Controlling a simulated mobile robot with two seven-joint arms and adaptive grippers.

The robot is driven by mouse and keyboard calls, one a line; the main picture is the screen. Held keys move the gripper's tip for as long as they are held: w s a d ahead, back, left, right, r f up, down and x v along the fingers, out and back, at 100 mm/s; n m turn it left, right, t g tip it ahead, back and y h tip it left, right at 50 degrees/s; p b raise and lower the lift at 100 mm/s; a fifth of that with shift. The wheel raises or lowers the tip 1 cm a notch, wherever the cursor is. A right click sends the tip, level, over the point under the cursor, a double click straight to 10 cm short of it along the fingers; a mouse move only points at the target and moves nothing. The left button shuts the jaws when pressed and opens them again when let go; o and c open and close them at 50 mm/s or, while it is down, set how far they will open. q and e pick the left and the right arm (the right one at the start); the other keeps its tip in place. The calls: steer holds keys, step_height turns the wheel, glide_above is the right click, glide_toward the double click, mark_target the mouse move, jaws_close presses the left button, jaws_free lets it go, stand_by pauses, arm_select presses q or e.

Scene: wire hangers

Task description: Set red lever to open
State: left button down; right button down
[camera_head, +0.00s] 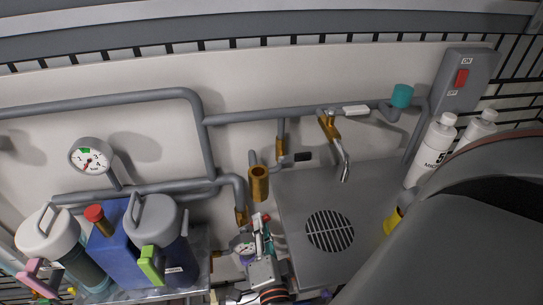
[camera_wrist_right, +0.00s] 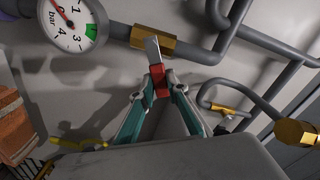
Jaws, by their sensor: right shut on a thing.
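The red lever (camera_wrist_right: 159,80) shows in the right wrist view as a short red grip on a flat metal bar. The bar runs up to a brass valve body (camera_wrist_right: 154,41) on a grey pipe. My right gripper (camera_wrist_right: 160,82), with teal fingers, is shut on the red grip. In the head view my right gripper (camera_head: 264,232) is at the bottom middle, below the brass valve (camera_head: 241,217). Only a sliver of red shows there, and the fingers hide most of the lever. My left gripper is not in view.
A pressure gauge (camera_wrist_right: 72,24) sits close left of the valve in the wrist view. Grey pipes run along the wall. A metal sink with a drain grate (camera_head: 330,231) is right of the gripper. A blue container (camera_head: 112,252) and jugs stand left.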

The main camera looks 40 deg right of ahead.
arm_select(q)
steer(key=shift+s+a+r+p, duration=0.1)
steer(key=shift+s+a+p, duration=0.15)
steer(key=shift+p, duration=0.5)
arm_select(e)
steer(key=shift+a+r+n, duration=0.2)
steer(key=shift+r+n, duration=0.05)
steer(key=shift+n, duration=0.45)
steer(key=shift+f, duration=0.1)
steer(key=c, duration=2)
jaws_free()
steer(key=shift+o, duration=0.2)
steer(key=v, duration=1.2)
steer(key=shift+w, duration=0.1)
